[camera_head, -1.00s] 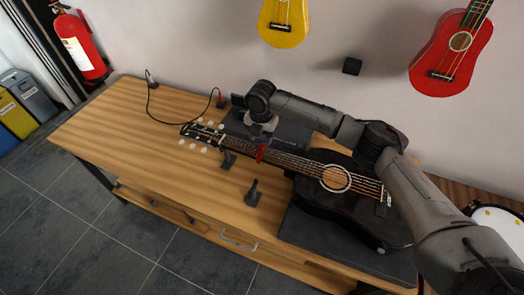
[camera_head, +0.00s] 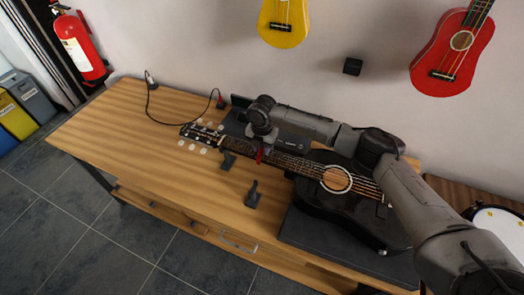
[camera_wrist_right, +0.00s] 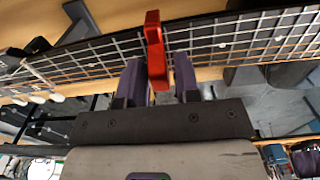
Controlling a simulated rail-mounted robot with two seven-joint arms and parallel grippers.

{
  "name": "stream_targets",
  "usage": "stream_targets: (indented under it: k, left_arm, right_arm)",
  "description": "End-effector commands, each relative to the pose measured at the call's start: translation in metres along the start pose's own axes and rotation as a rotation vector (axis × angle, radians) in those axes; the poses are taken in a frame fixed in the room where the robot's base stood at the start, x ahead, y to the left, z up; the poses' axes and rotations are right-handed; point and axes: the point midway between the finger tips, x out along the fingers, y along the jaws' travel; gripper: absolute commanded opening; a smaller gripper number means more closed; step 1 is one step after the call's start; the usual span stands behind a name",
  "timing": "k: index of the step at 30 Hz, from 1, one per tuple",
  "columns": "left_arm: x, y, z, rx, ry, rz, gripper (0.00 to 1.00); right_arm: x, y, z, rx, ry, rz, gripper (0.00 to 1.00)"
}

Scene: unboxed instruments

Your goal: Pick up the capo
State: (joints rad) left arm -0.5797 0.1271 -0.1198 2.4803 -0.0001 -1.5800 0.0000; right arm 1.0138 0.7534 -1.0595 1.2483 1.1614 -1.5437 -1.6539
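The red capo (camera_head: 259,155) is on the neck of a black acoustic guitar (camera_head: 300,166) that lies on the wooden workbench. My right gripper (camera_head: 262,143) is over the neck at the capo, pointing down. In the right wrist view, the upright red capo (camera_wrist_right: 155,50) stands between the two purple fingers of my right gripper (camera_wrist_right: 159,78). The fingers are apart, one on each side of it, with a narrow gap at the right finger. Contact with the left finger is unclear. My left gripper is not in view.
A dark case (camera_head: 285,130) lies behind the neck. Two small dark stands, one beside the neck (camera_head: 228,160) and one nearer the front (camera_head: 252,195), are on the workbench (camera_head: 120,125). A black cable (camera_head: 150,100) lies at the back. The bench's left front is clear.

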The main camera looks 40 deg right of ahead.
Motion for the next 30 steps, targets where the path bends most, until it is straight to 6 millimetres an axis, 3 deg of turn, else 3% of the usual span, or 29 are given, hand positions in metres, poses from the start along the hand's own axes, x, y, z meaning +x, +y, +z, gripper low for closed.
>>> stream_targets:
  k: [9,22,30]
  left_arm:
    - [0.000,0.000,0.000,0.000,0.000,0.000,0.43]
    - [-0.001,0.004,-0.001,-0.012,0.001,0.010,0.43]
    - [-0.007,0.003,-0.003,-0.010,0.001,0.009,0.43]
  right_arm:
    - [0.000,0.000,0.000,0.000,0.000,0.000,0.00]
    - [-0.005,0.000,0.000,0.000,0.000,0.001,0.00]
    - [-0.037,0.001,0.000,-0.001,0.000,0.003,0.00]
